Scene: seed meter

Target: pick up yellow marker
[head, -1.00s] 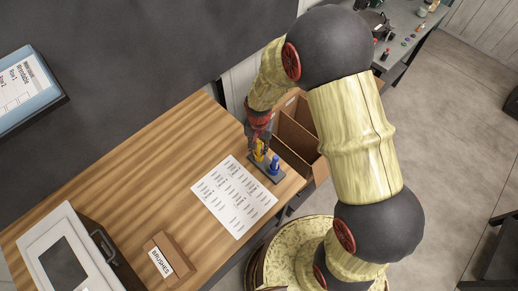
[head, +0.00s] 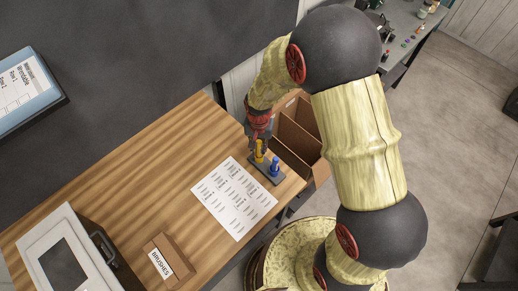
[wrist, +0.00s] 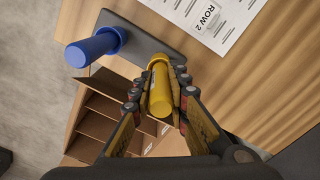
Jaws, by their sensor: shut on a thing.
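The yellow marker (wrist: 160,90) stands upright at the dark holder (wrist: 150,38) on the wooden table. My gripper (wrist: 157,95) is shut on it, with one finger on each side, in the wrist view. In the head view the yellow marker (head: 260,151) shows just below my gripper (head: 258,147), at the table's right end. A blue marker (wrist: 95,46) stands in the same holder, to the left in the wrist view, apart from my fingers. The yellow marker's lower end is hidden, so I cannot tell whether it is seated or lifted slightly.
A printed sheet (head: 234,198) lies flat beside the holder. A brown box labelled BRUSHES (head: 168,257) and a white case (head: 70,250) stand at the left front. The middle of the table is clear.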

